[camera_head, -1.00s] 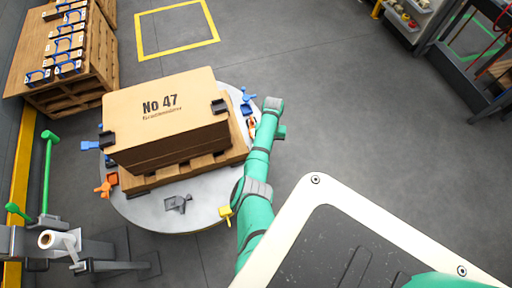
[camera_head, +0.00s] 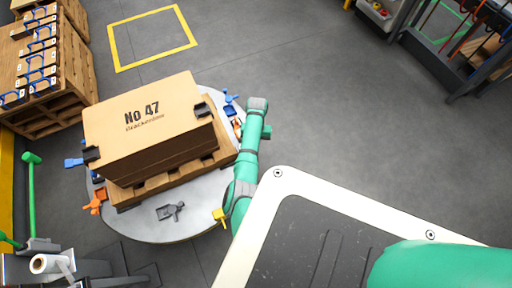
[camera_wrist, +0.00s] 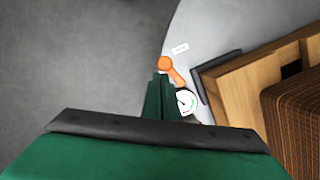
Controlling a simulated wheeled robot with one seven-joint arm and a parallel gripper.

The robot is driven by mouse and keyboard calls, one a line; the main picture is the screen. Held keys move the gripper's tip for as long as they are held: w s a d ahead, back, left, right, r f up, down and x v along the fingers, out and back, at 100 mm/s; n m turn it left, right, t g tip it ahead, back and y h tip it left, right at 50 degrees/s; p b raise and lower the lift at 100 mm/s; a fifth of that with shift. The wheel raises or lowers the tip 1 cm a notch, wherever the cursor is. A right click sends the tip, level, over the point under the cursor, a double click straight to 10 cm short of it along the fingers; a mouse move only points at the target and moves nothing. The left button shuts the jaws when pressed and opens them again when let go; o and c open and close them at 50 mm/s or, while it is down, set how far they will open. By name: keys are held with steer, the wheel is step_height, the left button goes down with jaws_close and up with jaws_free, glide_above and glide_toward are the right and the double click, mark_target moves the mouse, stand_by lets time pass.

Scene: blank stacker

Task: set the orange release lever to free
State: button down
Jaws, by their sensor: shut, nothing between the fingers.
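The orange release lever (camera_wrist: 170,71) shows in the wrist view on the edge of the grey round table, its round knob toward the upper left. A small dial (camera_wrist: 187,101) with a needle sits at its lower end, and a white label with unreadable print lies above right. My gripper (camera_wrist: 160,84) is shut and empty, its dark green fingers just left of the lever. I cannot tell whether they touch it. In the head view my arm partly hides this side of the table, and another orange lever (camera_head: 96,202) stands at its left edge.
The round table (camera_head: 150,225) carries a pallet with a large box (camera_head: 145,110) marked No 47. Blue, grey and yellow (camera_head: 219,216) fittings stand around its rim. The floor right of the table is clear.

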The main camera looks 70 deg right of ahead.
steer(key=v, duration=1)
steer(key=shift+s+d, duration=0.1)
steer(key=shift+s, duration=0.05)
stand_by(0.3)
